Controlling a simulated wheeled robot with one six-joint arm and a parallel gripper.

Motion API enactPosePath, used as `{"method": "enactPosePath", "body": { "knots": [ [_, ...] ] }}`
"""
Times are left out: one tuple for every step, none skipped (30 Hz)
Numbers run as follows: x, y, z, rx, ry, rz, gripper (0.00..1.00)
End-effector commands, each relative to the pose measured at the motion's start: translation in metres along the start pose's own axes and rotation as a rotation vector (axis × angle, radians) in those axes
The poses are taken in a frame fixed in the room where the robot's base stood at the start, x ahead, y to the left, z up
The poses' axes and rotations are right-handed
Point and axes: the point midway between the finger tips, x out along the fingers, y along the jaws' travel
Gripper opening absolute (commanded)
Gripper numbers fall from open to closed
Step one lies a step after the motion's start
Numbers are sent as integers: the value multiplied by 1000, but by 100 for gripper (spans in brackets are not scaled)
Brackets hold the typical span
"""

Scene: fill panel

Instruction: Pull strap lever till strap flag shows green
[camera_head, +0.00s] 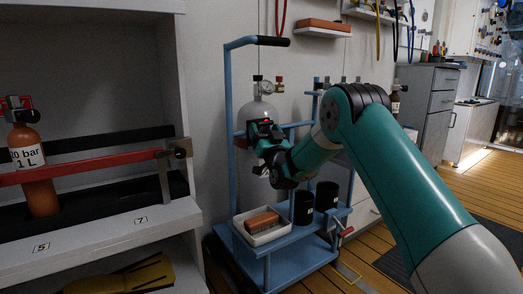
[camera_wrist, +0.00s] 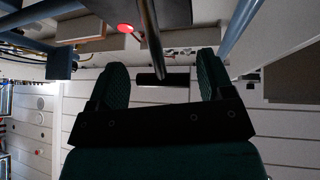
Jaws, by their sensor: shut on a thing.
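My gripper (camera_head: 262,132) is at the grey cylinder (camera_head: 258,112) on the blue cart (camera_head: 233,170). In the wrist view, my gripper (camera_wrist: 163,76) has its two green-padded fingers on either side of a short black handle (camera_wrist: 162,79), apparently the strap lever's grip, and is shut on it. A metal bar (camera_wrist: 148,35) runs down to this handle. A round red disc (camera_wrist: 125,28) beside the bar looks like the strap flag and shows red. In the head view my gripper and wrist hide the lever.
At left, a shelf rack holds an orange cylinder (camera_head: 38,185) behind a red bar (camera_head: 90,168). Grey cabinets (camera_head: 432,100) stand at right. The wooden floor (camera_head: 495,170) there is partly clear.

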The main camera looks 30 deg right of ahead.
Motion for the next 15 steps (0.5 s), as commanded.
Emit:
{"method": "enactPosePath", "body": {
  "knots": [
    [-9, 2, 11, 6, 28, -1, 32],
    [-9, 2, 11, 10, 44, -1, 32],
    [-9, 2, 11, 14, 67, -2, 32],
    [-9, 2, 11, 17, 83, -2, 32],
    [-10, 2, 12, 20, 98, -3, 32],
    [-10, 2, 12, 24, 119, -3, 32],
    [-10, 1, 12, 28, 133, -5, 32],
    [-10, 1, 13, 31, 148, -6, 32],
    [-10, 1, 14, 34, 166, -6, 32],
    [-10, 2, 14, 37, 179, -6, 32],
    [-10, 2, 14, 39, 193, -7, 32],
    [-10, 2, 14, 42, 210, -7, 32],
    [-10, 2, 15, 44, 221, -7, 32],
    [-10, 2, 15, 46, 232, -7, 32],
    [-10, 2, 16, 49, 245, -8, 32]
  ]
}}
